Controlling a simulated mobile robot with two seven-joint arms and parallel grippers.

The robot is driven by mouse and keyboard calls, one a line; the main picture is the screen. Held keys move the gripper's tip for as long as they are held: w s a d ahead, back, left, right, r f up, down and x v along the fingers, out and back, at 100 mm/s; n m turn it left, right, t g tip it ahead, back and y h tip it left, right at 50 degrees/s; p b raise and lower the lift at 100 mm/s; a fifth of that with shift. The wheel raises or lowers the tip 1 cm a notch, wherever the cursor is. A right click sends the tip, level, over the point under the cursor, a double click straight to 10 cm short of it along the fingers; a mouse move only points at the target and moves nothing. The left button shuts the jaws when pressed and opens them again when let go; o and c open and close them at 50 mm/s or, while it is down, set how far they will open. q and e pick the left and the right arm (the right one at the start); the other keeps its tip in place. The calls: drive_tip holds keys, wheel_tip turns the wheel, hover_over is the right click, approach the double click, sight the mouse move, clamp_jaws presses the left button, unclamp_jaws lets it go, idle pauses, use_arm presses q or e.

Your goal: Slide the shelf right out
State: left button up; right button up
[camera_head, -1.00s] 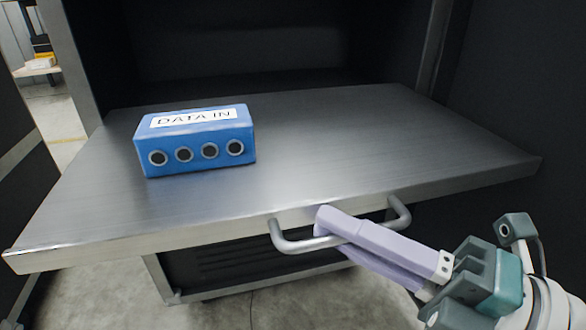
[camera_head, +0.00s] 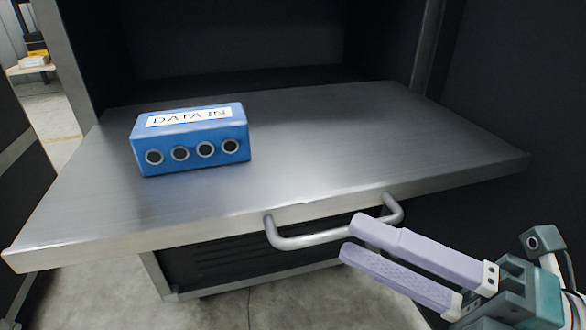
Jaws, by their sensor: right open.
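The metal shelf (camera_head: 330,150) sticks well out of a dark cabinet, level. Its curved bar handle (camera_head: 310,239) is on the front edge. My right gripper (camera_head: 355,238) is open, with two pale purple fingers. Its fingertips are at the right part of the handle, and the upper finger overlaps the bar in the picture. The jaws hold nothing. I cannot tell whether a finger touches the bar. My left gripper is not in view.
A blue box (camera_head: 190,140) labelled DATA IN, with round sockets on its front, sits on the left of the shelf. The dark cabinet (camera_head: 240,40) stands behind. The concrete floor (camera_head: 110,295) is clear below. A small table (camera_head: 30,68) stands far left.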

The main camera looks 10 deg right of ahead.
drive_tip(key=r+v, duration=0.1)
drive_tip(key=v, duration=0.5)
drive_tip(key=shift+s+d+f, duration=0.25)
drive_tip(key=shift+f, duration=0.25)
